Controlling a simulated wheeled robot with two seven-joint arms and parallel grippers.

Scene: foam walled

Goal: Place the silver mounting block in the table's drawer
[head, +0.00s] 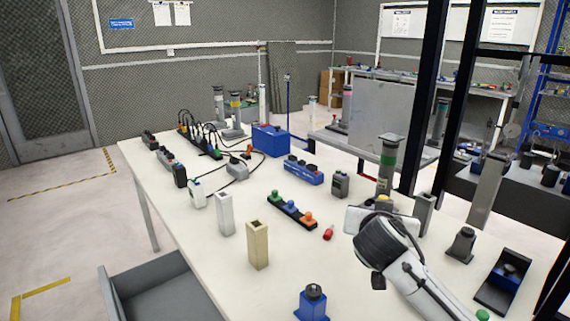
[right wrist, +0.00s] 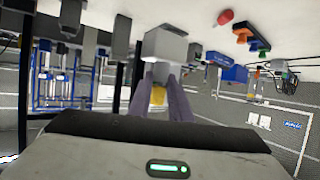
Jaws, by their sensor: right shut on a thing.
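My right gripper (right wrist: 160,88) is shut on a silver-grey block, the silver mounting block (right wrist: 165,45), held between its two fingers in the right wrist view. A yellow patch shows between the fingers. In the head view my right gripper (head: 378,212) is over the right part of the table; its fingers and the block are mostly hidden there. The open grey drawer (head: 152,290) juts out at the table's near left, low in the head view; its visible inside looks empty. My left gripper is not in view.
The white table (head: 190,245) holds a cream block (head: 257,245), a white block (head: 226,213), a blue-based part (head: 312,303), a button strip (head: 291,208) and a red piece (head: 328,233). A green-banded post (head: 389,160) stands behind my gripper. The table's near left is fairly clear.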

